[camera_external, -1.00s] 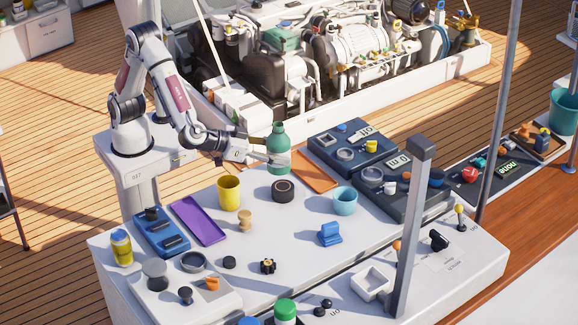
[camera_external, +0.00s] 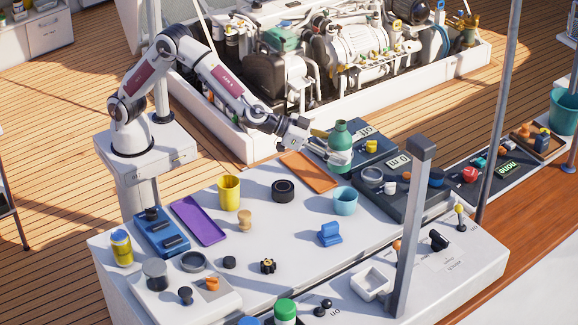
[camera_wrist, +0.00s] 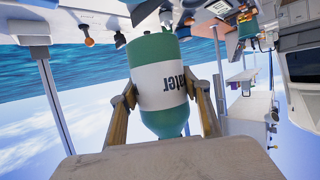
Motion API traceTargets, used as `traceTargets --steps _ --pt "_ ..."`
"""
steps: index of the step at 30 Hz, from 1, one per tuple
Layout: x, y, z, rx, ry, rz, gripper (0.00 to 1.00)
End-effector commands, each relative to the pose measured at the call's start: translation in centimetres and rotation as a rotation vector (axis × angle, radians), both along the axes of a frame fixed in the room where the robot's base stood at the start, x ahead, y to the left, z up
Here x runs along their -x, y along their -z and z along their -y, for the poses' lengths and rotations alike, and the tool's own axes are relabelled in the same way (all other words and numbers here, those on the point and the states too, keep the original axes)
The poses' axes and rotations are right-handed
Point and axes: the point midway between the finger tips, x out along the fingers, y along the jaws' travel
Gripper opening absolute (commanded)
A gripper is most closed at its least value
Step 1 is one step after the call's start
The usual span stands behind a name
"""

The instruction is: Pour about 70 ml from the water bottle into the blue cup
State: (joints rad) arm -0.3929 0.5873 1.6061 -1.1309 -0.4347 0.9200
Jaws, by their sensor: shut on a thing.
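The green water bottle (camera_external: 341,146) with a white label is held upright in my gripper (camera_external: 328,152), raised above the back of the table. In the wrist view the bottle (camera_wrist: 158,85) sits between both fingers (camera_wrist: 163,100), which press on its sides; the picture is upside down and part of the word "water" shows on the label. The blue cup (camera_external: 345,200) stands upright on the table, below the bottle in the external view and apart from it. The water level in the bottle and the inside of the cup cannot be made out.
An orange tray (camera_external: 309,172) lies left of the bottle. Dark cases (camera_external: 405,190) with small parts stand to the right. A yellow mug (camera_external: 229,192), a black round piece (camera_external: 283,190) and a blue block (camera_external: 329,234) stand around the cup. A grey post (camera_external: 413,230) rises at the front right.

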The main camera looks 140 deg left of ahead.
Motion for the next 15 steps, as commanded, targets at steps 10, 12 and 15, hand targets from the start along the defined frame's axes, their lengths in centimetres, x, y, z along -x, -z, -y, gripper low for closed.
traceTargets --steps 10,12,15 --pt "0.0 0.7 -3.8 -0.001 0.049 0.0 0.16" --pt "0.1 0.9 -4.5 -0.001 0.056 -0.001 0.16" --pt "0.2 1.1 -5.2 -0.001 0.065 0.001 0.16"
